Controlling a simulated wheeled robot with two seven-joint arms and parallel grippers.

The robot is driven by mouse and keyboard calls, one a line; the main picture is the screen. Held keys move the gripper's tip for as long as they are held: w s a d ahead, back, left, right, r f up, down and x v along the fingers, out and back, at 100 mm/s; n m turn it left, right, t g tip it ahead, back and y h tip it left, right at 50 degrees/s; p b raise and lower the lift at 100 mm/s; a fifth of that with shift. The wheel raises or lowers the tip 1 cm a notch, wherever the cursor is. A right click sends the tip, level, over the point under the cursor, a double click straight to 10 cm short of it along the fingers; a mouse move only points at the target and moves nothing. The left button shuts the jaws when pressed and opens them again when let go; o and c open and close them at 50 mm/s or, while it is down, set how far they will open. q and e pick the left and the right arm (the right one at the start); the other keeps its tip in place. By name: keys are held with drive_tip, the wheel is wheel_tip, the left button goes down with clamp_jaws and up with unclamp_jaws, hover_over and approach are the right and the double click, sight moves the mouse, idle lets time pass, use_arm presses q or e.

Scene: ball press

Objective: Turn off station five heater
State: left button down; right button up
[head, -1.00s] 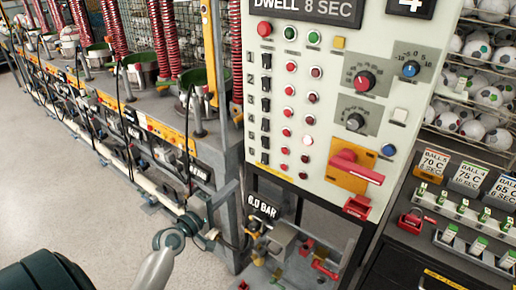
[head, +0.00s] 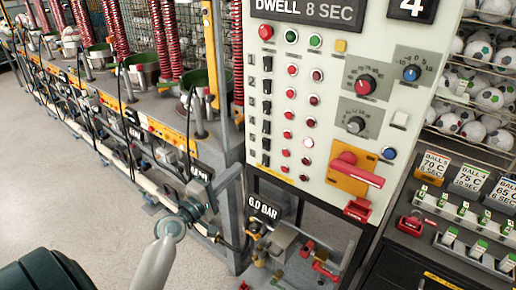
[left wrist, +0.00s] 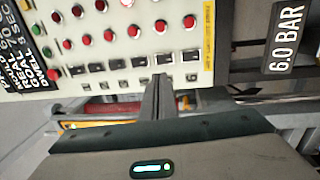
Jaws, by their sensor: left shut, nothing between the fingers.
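Counting from the top, the fifth switch (head: 266,143) is near the bottom of that column. In the left wrist view the panel lies turned sideways, and the fifth switch (left wrist: 166,58) shows just beyond my fingertips. My left gripper (head: 236,172) is shut and empty, to the lower left of the switches. In the left wrist view its fingertips (left wrist: 160,78) point at the switch row; I cannot tell whether they touch. My right gripper is not in view.
Red and dark red lamps (head: 288,115) run beside the switches. A red lever handle (head: 355,170) on an orange plate and several knobs sit further right. Below are a 6.0 BAR sign (head: 263,208) and valve parts. Presses with red springs (head: 164,40) line the left.

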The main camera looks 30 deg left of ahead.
use_arm(q)
drive_tip(key=p, duration=0.4)
approach(265, 143)
drive_tip(key=w, duration=0.5)
drive_tip(key=shift+w+d+r, duration=0.1)
drive_tip(key=shift+d+r, duration=0.05)
drive_tip(key=shift+r, duration=0.25)
drive_tip(key=shift+w+f, duration=0.1)
drive_tip(key=shift+w, duration=0.5)
